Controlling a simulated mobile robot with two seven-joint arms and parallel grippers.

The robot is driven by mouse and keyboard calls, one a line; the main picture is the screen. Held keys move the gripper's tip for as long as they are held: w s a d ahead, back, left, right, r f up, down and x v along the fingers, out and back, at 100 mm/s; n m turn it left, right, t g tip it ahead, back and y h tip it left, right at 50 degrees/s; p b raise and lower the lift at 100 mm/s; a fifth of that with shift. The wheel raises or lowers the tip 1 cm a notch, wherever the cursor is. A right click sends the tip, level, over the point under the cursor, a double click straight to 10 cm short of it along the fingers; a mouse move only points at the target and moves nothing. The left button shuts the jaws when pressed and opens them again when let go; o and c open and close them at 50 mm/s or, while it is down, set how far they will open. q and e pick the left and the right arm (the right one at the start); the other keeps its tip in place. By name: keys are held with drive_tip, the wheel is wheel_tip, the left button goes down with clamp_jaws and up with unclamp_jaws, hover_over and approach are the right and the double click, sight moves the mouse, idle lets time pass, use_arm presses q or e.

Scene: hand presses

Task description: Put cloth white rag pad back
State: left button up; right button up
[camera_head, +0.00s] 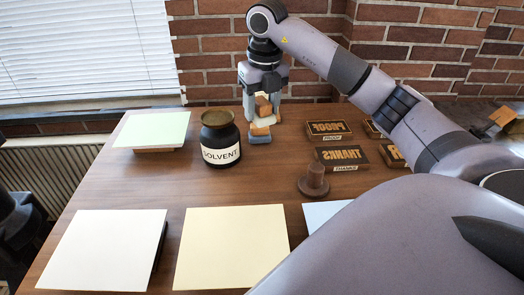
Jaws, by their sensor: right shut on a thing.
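My right gripper (263,108) reaches down at the back of the table, just right of the solvent jar. Its two fingers are shut on the white rag pad (268,122), which shows a tan wooden block on top and a pale underside. A blue-grey pad (260,139) with a brown block on it sits on the table right below or in front of the held pad. The held pad overlaps it in this view, and I cannot tell whether they touch. My left gripper is not in view.
The black solvent jar (221,155) stands close left of the gripper. A pale green sheet on a block (152,130) is at the back left. Dark lettered boxes (342,158) and a brown knobbed stamp (314,180) are right. White (103,248) and cream (231,245) sheets lie in front.

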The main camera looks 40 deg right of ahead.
sight(261, 161)
wheel_tip(261, 161, down, 13)
drive_tip(key=shift+r, duration=0.1)
idle(0.3)
drive_tip(key=shift+f, duration=0.2)
drive_tip(key=o, duration=0.9)
drive_tip(key=shift+o, duration=0.2)
drive_tip(key=shift+r, duration=0.15)
drive_tip(key=r, duration=0.4)
drive_tip(key=s+r, duration=0.1)
drive_tip(key=r, duration=0.7)
drive_tip(key=shift+s+a, duration=0.2)
